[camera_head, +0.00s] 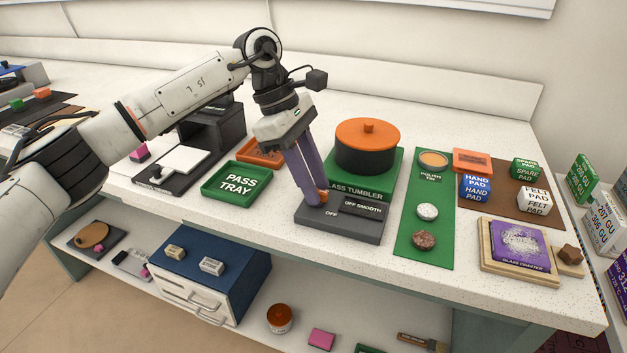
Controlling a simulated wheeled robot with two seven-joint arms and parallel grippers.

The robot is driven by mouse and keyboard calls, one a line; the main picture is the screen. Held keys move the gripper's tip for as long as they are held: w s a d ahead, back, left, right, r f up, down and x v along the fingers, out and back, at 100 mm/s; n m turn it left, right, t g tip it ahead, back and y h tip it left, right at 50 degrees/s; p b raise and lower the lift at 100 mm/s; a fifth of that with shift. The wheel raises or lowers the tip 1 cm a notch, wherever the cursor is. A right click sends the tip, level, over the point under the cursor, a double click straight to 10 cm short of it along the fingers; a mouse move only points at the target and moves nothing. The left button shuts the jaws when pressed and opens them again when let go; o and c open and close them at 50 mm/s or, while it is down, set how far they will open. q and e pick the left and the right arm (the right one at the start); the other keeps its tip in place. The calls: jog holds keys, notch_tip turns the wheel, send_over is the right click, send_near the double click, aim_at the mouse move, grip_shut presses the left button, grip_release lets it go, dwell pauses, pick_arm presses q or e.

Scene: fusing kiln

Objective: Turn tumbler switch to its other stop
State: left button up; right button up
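The tumbler switch is a dark grey box (345,226) on the bench, in front of the glass tumbler (366,150) with its black drum and orange lid. White labels on its top read OFF and OFF SMOOTH. A small orange knob (323,197) shows at the box's left part. My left gripper (315,199) points down with its purple fingers at this knob. The fingertips partly hide the knob, so I cannot tell whether they grip it or only stand around it. My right gripper is not in view.
A green pass tray (236,202) lies left of the switch. A green mat (425,250) with a polish tin and two round pads lies to the right. A purple glass coaster (520,247) sits further right. The bench front edge is close below the switch.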

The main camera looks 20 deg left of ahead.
pick_arm(q)
jog(key=shift+r, duration=0.1)
jog(key=v, duration=1)
jog(key=shift+a, duration=0.1)
dwell(0.4)
